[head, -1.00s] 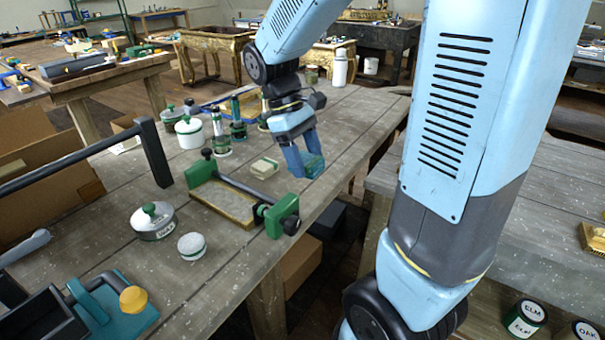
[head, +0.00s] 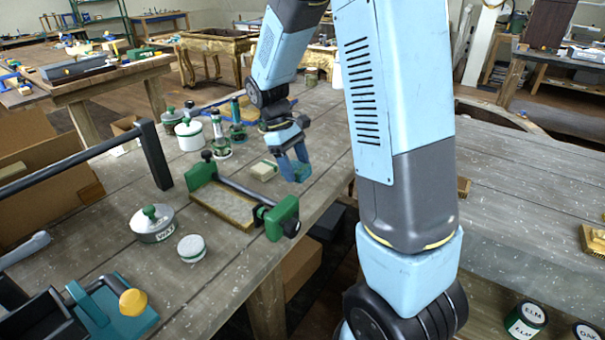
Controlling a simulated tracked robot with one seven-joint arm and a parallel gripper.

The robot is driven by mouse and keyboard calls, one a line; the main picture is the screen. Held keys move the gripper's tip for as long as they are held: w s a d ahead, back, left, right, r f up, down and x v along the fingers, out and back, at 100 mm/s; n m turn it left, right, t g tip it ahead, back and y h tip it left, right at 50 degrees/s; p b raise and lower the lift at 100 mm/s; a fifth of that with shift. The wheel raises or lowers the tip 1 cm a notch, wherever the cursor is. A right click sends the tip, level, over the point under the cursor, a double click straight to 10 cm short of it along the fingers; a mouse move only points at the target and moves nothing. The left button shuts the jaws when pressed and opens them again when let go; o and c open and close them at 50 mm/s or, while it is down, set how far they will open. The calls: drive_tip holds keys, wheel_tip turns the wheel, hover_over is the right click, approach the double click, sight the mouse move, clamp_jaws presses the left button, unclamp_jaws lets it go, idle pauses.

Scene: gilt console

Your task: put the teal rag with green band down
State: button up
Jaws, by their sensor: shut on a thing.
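My gripper (head: 291,163) hangs at the right part of the grey wooden workbench (head: 330,125), its fingers pointing down. It is shut on the teal rag (head: 297,172), which shows as a small teal patch with greener parts between and below the fingers. The rag is close to the bench top near its right edge; I cannot tell whether it touches. The fingers hide part of it, and its band is too small to make out clearly.
A pale block (head: 263,170) lies just left of the gripper. Green-topped bottles (head: 220,140) stand behind. Bare bench lies farther back.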

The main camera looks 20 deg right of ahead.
sight(296, 175)
wheel_tip(296, 175, down, 3)
drive_tip(key=shift+w+f, duration=0.1)
drive_tip(key=shift+f, duration=0.05)
drive_tip(key=shift+f, duration=0.35)
